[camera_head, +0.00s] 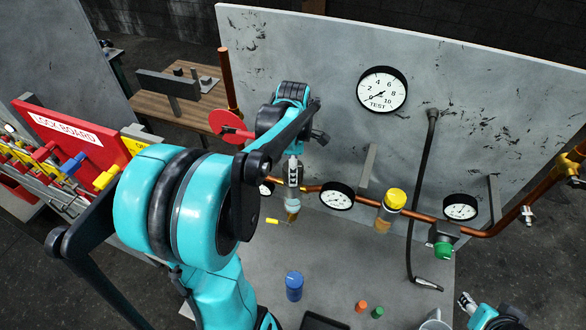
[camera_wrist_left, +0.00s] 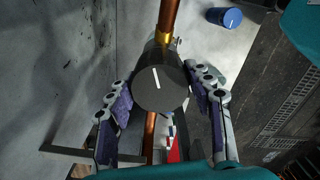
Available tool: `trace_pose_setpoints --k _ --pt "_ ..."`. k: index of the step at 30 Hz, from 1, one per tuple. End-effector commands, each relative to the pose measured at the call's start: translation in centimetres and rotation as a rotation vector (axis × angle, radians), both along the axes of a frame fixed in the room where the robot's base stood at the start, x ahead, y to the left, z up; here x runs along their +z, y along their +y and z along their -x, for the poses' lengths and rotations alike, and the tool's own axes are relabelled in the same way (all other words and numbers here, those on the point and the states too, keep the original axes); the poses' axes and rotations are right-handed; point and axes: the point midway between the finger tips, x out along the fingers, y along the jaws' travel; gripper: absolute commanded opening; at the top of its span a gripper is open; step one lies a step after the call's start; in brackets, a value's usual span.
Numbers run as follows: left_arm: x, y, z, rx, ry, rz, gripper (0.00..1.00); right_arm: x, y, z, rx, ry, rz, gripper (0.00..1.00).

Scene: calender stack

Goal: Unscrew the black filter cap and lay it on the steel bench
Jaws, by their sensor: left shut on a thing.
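The black filter cap (camera_wrist_left: 160,89) is round with a white line on its face and sits in line with the copper pipe in the left wrist view. My left gripper (camera_wrist_left: 161,86) is shut on it, one finger on each side. In the head view my left gripper (camera_head: 293,174) is at the pipe's left part, and the cap is hidden there. A clear bowl with an amber bottom (camera_head: 292,205) hangs just below the gripper. The steel bench (camera_head: 340,270) lies below the pipe. My right gripper (camera_head: 467,303) is at the lower right edge, away from the pipe.
A blue cap (camera_head: 294,286), an orange piece (camera_head: 362,306), a green piece (camera_head: 377,312) and a dark tray (camera_head: 323,322) are on the bench. Gauges, a yellow-topped fitting (camera_head: 390,210) and a green knob (camera_head: 443,249) line the pipe. Bare bench shows around the blue cap.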

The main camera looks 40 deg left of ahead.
Motion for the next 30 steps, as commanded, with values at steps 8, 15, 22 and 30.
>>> trace_pose_setpoints --k 8,15,22,30 --pt "-0.14 -0.09 0.13 0.169 0.002 0.002 0.22 -0.19 0.00 0.00 0.000 0.000 0.000 0.40" --pt "-0.15 -0.09 0.13 0.209 0.002 0.002 0.22 -0.22 0.00 0.00 0.000 0.000 0.000 0.40" --pt "-0.15 -0.09 0.13 0.359 0.003 0.001 0.22 -0.31 0.00 0.00 0.000 0.000 0.000 0.40" --pt "-0.11 -0.08 0.10 0.357 0.003 0.001 0.76 -0.29 0.00 0.00 0.000 0.000 0.000 0.40"
